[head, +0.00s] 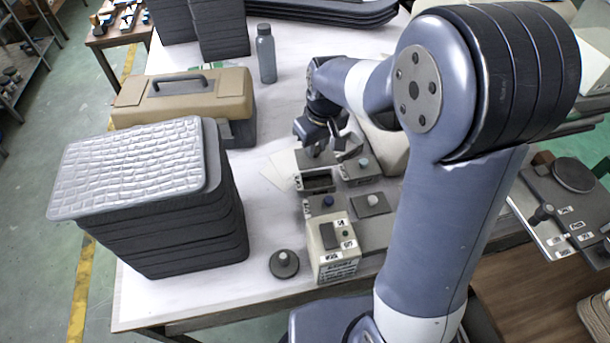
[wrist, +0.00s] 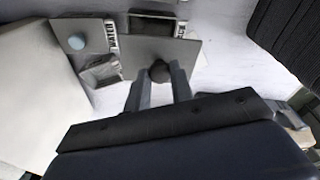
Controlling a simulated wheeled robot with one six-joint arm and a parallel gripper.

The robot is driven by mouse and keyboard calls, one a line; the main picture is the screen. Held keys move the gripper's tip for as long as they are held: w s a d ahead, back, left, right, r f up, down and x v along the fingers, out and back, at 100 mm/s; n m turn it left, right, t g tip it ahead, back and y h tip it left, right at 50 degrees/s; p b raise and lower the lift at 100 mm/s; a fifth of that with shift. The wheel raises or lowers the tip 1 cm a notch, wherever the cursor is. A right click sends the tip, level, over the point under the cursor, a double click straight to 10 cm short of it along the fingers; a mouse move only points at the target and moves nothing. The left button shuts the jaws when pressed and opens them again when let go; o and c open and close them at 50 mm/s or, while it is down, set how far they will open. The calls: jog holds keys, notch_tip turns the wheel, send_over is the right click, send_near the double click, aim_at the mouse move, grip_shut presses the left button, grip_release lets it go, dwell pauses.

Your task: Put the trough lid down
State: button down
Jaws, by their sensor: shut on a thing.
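My gripper (wrist: 163,88) is shut on the dark round knob (wrist: 160,70) of the trough lid (wrist: 145,50), a flat grey square plate. In the head view the lid (head: 310,159) shows just below my gripper (head: 325,152). The trough (head: 318,181) is a small grey box with a dark open top, on the near side of the lid. Its dark opening (wrist: 150,24) also shows beyond the lid's edge in the wrist view. Much of the opening is uncovered. I cannot tell whether the lid touches anything beneath.
A pale blue knob panel (head: 353,173) stands right of the trough. A blue button (head: 328,201), a plate with a white knob (head: 370,205) and a beige switch box (head: 334,262) stand nearer. A dark stack (head: 180,235) stands left; a toolbox (head: 190,105) lies beyond.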

jog(key=s+a+f+b, duration=0.3)
jog(key=s+a, duration=0.4)
jog(key=a, duration=0.2)
jog(key=shift+n, duration=0.3)
notch_tip(320, 180, down, 6)
jog(key=shift+s+r, duration=0.1)
jog(key=shift+r, duration=0.05)
jog(key=shift+f, duration=2.1)
jog(key=shift+f, duration=0.2)
jog(key=c, duration=1.2)
grip_release()
jog(key=shift+c, duration=0.2)
jog(key=shift+r, duration=0.1)
notch_tip(320, 180, up, 12)
jog(key=s+d, duration=0.1)
jog(key=shift+s+p, duration=0.25)
jog(key=shift+p, duration=0.15)
